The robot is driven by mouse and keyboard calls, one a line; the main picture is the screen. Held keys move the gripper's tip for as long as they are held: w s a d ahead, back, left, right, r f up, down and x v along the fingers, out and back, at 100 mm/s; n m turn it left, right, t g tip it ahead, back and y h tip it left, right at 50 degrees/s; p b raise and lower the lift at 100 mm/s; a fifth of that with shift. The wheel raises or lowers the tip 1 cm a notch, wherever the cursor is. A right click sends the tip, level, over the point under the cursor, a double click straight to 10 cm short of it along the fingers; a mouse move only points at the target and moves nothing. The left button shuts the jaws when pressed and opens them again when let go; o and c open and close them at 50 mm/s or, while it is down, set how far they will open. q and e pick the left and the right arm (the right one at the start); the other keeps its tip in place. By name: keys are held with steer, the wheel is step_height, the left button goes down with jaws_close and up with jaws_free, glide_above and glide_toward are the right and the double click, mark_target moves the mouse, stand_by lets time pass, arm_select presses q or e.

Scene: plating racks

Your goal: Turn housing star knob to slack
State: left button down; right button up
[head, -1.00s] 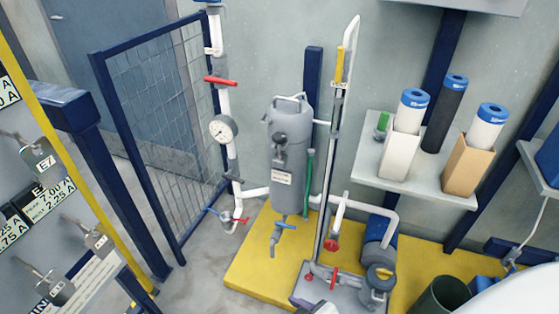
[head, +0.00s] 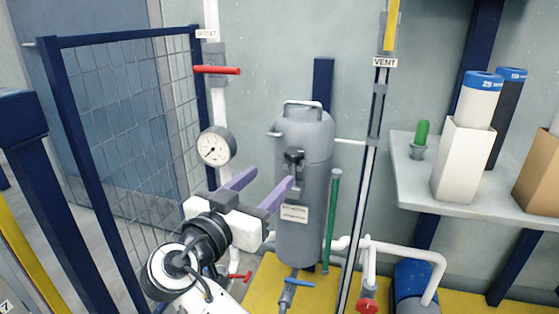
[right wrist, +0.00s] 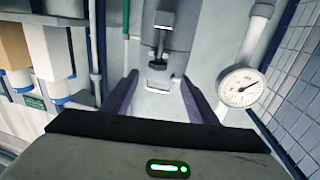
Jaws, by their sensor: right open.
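The housing (head: 305,220) is a grey upright cylinder with a top handle and a white label, standing by the wall. A dark star knob (head: 293,158) sits on a bracket on its front. My right gripper (head: 273,175) is open, its two purple fingers pointing at the housing just below and left of the knob. The fingers appear apart from the knob. My left gripper is out of view.
A pressure gauge (head: 215,146) and a red-handled valve (head: 217,70) are on the white pipe to the left. A green tube (head: 332,220) and a vent pipe stand close on the right. A shelf (head: 460,190) holds cartridges. A mesh fence (head: 130,130) is at left.

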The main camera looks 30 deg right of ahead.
mark_target(291, 160)
steer(key=b+x, duration=0.1)
steer(key=x, duration=0.9)
steer(key=shift+s+r, duration=0.1)
steer(key=shift+s, duration=0.1)
steer(key=shift+c, duration=0.4)
steer(key=c, duration=1)
